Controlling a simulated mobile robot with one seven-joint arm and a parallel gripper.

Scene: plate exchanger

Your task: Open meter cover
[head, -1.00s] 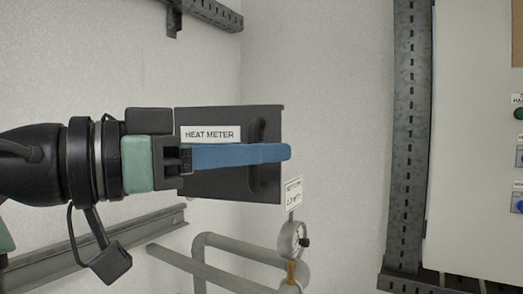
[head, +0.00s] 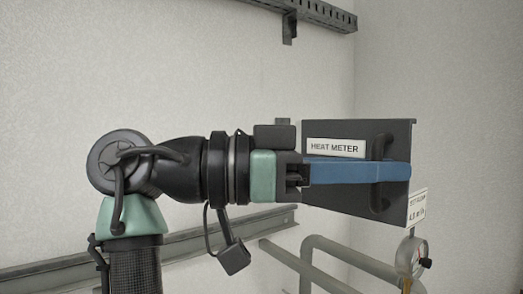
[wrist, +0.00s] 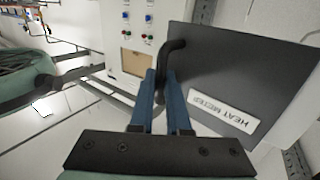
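The heat meter cover (head: 345,205) is a dark grey flat panel with a white HEAT METER label (head: 336,148) and a black bar handle (head: 381,147). In the wrist view the cover (wrist: 225,70) fills the right side, its label upside down. My gripper (head: 405,172) reaches across the cover's face, its blue fingers crossing the middle of the handle. In the wrist view the fingers of my gripper (wrist: 160,78) lie on both sides of the handle (wrist: 171,52), closed around it. The cover hides most of what is behind it.
A pressure gauge (head: 411,255) with a white tag (head: 417,206) hangs just below the cover's right corner. Grey pipes (head: 340,252) and a metal rail (head: 190,243) run below. A control panel (wrist: 133,40) with buttons shows in the wrist view.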

